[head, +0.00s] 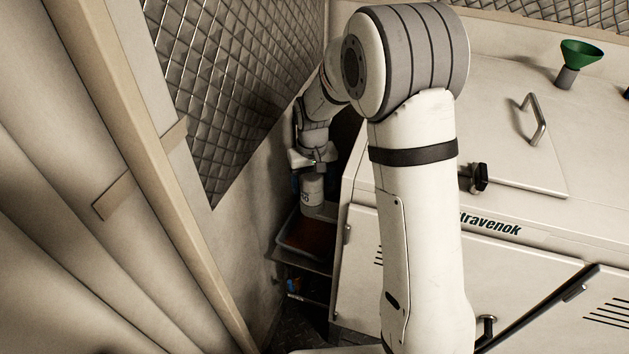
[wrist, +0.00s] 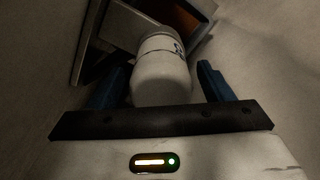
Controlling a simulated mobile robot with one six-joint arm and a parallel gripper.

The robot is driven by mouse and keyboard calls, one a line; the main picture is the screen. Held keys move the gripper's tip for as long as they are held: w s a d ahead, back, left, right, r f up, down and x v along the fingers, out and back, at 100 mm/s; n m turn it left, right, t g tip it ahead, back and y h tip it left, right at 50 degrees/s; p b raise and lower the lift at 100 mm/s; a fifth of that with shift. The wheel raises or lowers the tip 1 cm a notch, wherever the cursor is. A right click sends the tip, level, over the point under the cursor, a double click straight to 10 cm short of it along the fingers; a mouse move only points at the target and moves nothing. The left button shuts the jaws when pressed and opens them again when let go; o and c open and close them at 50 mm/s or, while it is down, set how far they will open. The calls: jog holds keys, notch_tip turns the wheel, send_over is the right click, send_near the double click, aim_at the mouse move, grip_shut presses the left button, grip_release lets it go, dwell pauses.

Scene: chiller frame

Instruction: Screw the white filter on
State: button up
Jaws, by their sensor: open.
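The white filter (wrist: 162,75) is a white cylinder with dark print near its far end. In the wrist view it lies between the two blue fingers of my gripper (wrist: 163,85), which are open with a gap on each side of it. In the head view the filter (head: 312,190) shows small below my wrist, above a shelf with a tray. My gripper (head: 309,165) is small and partly blurred there. What the filter's far end touches cannot be made out.
A tray (head: 290,247) with a reddish-brown inside sits on a shelf in the narrow gap between the wall and the white chiller cabinet (head: 560,210). Small blue and red items (head: 293,287) are below. A green funnel (head: 581,54) stands on the cabinet top.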

jog(key=n, duration=0.3)
jog(key=shift+n, duration=0.4)
jog(key=n, duration=0.3)
jog(key=shift+n, duration=0.4)
jog(key=n, duration=0.7)
jog(key=shift+w+d, duration=0.1)
jog(key=c, duration=1)
